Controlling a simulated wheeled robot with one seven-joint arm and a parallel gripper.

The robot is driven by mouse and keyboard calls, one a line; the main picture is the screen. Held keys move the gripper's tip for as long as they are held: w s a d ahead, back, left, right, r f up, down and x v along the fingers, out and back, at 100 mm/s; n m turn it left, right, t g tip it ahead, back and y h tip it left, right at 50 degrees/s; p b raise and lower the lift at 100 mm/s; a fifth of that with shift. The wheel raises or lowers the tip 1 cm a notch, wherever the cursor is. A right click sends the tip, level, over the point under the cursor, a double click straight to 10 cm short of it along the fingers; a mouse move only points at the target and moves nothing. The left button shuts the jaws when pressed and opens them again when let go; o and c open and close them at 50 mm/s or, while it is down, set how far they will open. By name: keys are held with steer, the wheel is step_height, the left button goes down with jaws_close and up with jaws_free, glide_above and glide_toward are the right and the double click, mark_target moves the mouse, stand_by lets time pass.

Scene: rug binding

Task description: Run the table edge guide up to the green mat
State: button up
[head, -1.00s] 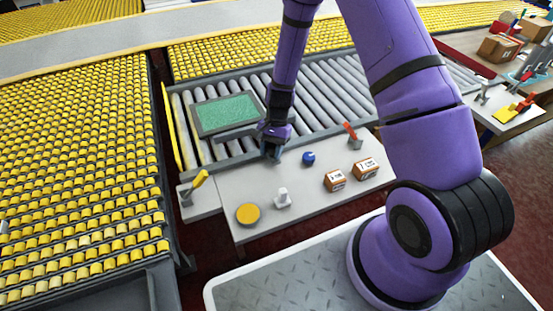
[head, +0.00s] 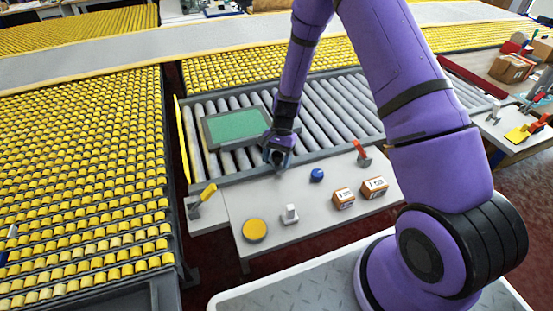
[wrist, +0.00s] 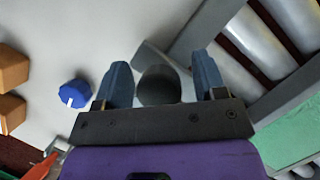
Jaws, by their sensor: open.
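The green mat (head: 236,125) lies in a grey frame on the rollers at the table's far side; its corner shows at the lower right of the wrist view (wrist: 290,132). My gripper (head: 278,158) points down over the table's far edge, in front of the mat's near right corner. In the wrist view my gripper (wrist: 160,82) is open, with a dark grey rounded piece (wrist: 158,84) between its blue fingers; I cannot tell if they touch it. A grey bar end shows just beyond it. I cannot tell for certain which part is the table edge guide.
On the white table (head: 310,215) are a blue knob (head: 317,175), two small boxes (head: 344,198), a white post (head: 290,214) and a yellow disc (head: 254,230). A yellow lever (head: 208,192) stands left, a red lever (head: 361,152) right. Rollers (head: 340,105) lie behind.

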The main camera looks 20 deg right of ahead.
steer(key=v, duration=1)
steer(key=shift+r, duration=0.3)
steer(key=shift+w+d, duration=0.1)
steer(key=s+d+r+n+t+h, duration=0.15)
steer(key=s+r, duration=0.35)
steer(key=r, duration=0.7)
steer(key=s+r+n+t, duration=0.25)
steer(key=s+r, duration=0.25)
steer(key=r, duration=0.8)
steer(key=s+d+r+n+t+h, duration=0.1)
steer(key=s+r, duration=0.4)
steer(key=s, duration=0.5)
steer(key=s+d+r+n+t, duration=0.2)
steer(key=s+r+n+t, duration=0.1)
steer(key=s, duration=0.8)
step_height(320, 180, up, 2)
steer(key=shift+s+r+n+t+h, duration=0.15)
steer(key=shift+s+n+t+h, duration=0.2)
steer(key=shift+n, duration=0.15)
steer(key=shift+o, duration=0.5)
steer(key=shift+w, duration=0.2)
